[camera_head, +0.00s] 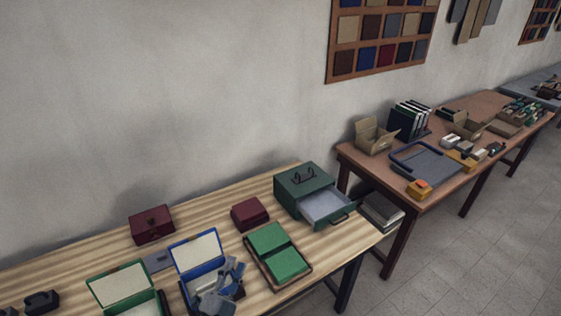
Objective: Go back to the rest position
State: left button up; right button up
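My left gripper (231,275), grey-blue, is at the bottom of the head view, in front of the open blue box (197,253). It covers part of the box's inside. Its fingers are small and overlap the box, so I cannot tell whether they are open or shut, or whether they touch the box. My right gripper is not in view.
The striped wooden table (95,248) also holds an open green box (120,284), two dark red boxes (151,224) (249,213), a green two-panel case (275,252) and a green cabinet (303,187) with its drawer (326,206) pulled out. A brown table (433,190) stands at right.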

pick_arm(q)
jog(key=s+a+f+n+g+y, duration=0.35)
jog(key=a+f+n, duration=0.2)
jog(key=f, duration=0.35)
jog(key=s+a+f+n+g+y, duration=0.35)
jog(key=f+n+y, duration=0.2)
jog(key=f, duration=0.35)
jog(key=s+f+n+g+h, duration=0.2)
jog(key=s+f+n+g, duration=0.2)
jog(key=s+f+g, duration=0.95)
jog(key=s+f+t, duration=0.1)
jog(key=s+f, duration=0.2)
jog(key=f, duration=1)
jog(key=s+f+t, duration=0.1)
jog(key=s+f, duration=0.2)
jog(key=f, duration=1)
jog(key=s+a+f, duration=0.3)
jog(key=s+f, duration=1)
jog(key=s, duration=0.3)
jog(key=shift+s+a+f+m+g, duration=0.15)
jog(key=shift+s+f+m+g, duration=0.05)
jog(key=shift+f+m+g, duration=0.2)
